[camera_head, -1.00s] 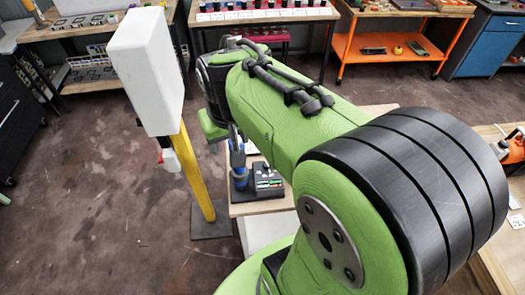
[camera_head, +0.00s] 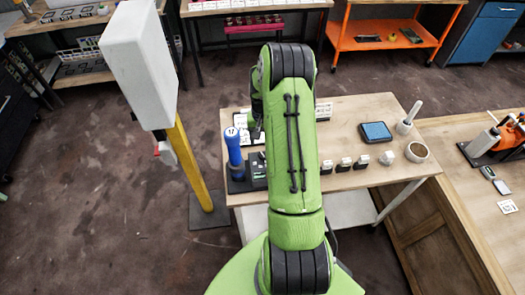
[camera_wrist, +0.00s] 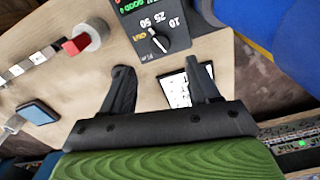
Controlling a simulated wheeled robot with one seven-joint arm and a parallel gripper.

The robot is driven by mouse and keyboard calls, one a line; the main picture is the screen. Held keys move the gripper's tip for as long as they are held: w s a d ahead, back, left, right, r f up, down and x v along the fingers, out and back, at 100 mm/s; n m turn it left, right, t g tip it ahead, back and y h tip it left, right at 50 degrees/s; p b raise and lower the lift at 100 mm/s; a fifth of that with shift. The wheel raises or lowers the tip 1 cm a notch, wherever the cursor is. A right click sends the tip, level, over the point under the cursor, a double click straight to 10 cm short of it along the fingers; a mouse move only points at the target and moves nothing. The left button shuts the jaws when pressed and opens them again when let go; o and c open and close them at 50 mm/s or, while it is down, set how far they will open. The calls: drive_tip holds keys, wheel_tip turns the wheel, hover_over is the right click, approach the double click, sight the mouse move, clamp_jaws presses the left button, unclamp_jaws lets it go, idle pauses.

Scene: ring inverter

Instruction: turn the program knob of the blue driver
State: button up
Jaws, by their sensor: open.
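The blue driver (camera_head: 233,150) stands upright on a dark base at the left end of the light wood table. Beside it is a black control panel (camera_head: 258,172), partly covered by my arm. In the wrist view the blue body (camera_wrist: 275,40) fills the upper right. The panel (camera_wrist: 140,15) there carries marks such as 10, 25 and 50. Its dark program knob (camera_wrist: 160,44) has a white pointer line. My gripper (camera_wrist: 158,68) is open and empty, its fingers apart on either side below the knob, not touching it. In the head view the gripper is mostly hidden behind my arm.
A white sheet with black markings (camera_wrist: 176,90) lies near the right finger. A grey ring with a red block (camera_wrist: 77,45) is at left. A blue-screened tablet (camera_head: 376,131), small white blocks (camera_head: 361,161) and a cup (camera_head: 417,152) sit further right. A yellow post (camera_head: 188,165) stands left of the table.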

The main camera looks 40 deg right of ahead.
sight(262, 154)
wheel_tip(262, 154, down, 8)
drive_tip(key=shift+f, duration=0.1)
drive_tip(key=c, duration=1)
drive_tip(key=shift+c, duration=0.2)
